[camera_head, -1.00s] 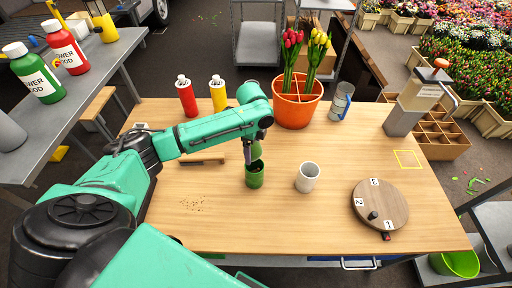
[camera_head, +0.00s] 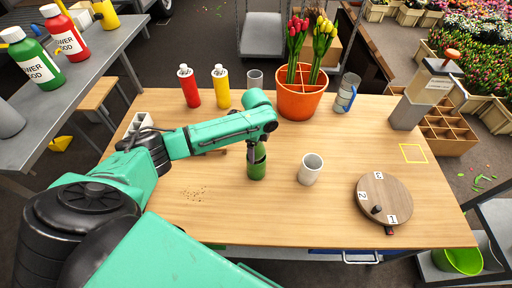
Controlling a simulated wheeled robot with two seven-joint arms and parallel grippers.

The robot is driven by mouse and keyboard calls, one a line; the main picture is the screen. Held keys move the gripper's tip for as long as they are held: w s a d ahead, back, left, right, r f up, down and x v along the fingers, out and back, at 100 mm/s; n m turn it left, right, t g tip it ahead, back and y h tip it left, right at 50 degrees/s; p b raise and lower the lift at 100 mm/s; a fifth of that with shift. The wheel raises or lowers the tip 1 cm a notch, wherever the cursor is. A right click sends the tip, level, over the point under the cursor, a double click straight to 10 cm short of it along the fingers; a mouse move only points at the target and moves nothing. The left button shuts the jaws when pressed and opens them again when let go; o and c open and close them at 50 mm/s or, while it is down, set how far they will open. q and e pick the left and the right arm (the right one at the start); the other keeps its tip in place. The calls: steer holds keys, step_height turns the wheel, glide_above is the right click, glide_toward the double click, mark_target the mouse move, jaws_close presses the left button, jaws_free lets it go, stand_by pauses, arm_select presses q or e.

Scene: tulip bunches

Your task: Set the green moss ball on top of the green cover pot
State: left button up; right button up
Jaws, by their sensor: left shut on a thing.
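The green cover pot (camera_head: 257,173) stands upright near the middle of the wooden table. My left gripper (camera_head: 258,154) points down right above the pot and is shut on the green moss ball (camera_head: 259,151). The ball is at the pot's mouth and mostly hidden by the fingers and wrist. I cannot tell whether it touches the pot's rim. My right gripper is not in view.
A white cup (camera_head: 310,169) stands right of the pot, and a round numbered wooden board (camera_head: 384,199) lies farther right. Behind are an orange tulip pot (camera_head: 301,103), a red bottle (camera_head: 189,88) and a yellow bottle (camera_head: 221,88). The front left table is clear apart from crumbs.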

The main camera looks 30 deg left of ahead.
arm_select(q)
steer(key=shift+f, duration=0.4)
steer(key=o, duration=1.2)
steer(key=shift+c, duration=0.2)
steer(key=shift+r, duration=0.1)
step_height(320, 180, up, 14)
steer(key=b, duration=0.2)
steer(key=shift+r+b, duration=0.25)
steer(key=shift+b, duration=0.1)
